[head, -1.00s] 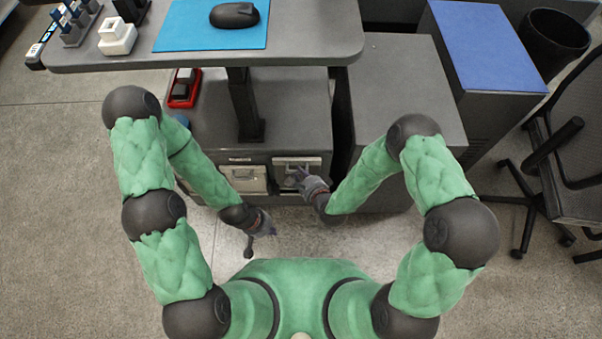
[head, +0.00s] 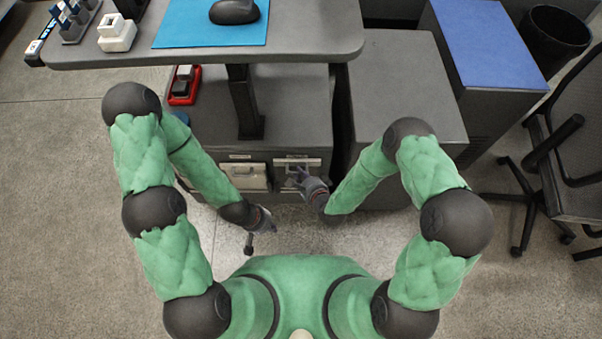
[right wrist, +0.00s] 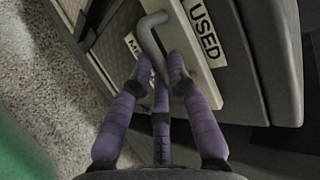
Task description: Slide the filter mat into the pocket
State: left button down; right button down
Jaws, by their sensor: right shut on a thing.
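My right gripper (right wrist: 159,68) has its purple fingers shut on a bent grey bar handle (right wrist: 153,38). The handle is in front of a pale panel (right wrist: 205,72) labelled USED in the right wrist view. In the head view, this gripper (head: 297,174) is at the right of two front bays of a grey cabinet (head: 290,110). The left bay has a cream front (head: 245,178). My left gripper (head: 260,238) is low in front of the cabinet, its dark fingers apart, with nothing visible between them. I cannot make out the filter mat or an open pocket.
A table (head: 310,50) with a blue mat (head: 180,35) and a black mouse (head: 234,11) overhangs the cabinet. A red tray (head: 184,97) sits on the cabinet. A grey block (head: 410,80) stands close right. The floor in front is clear.

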jog(key=shift+f, duration=0.1)
dwell(0.4)
jog(key=shift+f, duration=1.2)
jog(key=c, duration=1.1)
grip_release()
jog(key=v, duration=1.2)
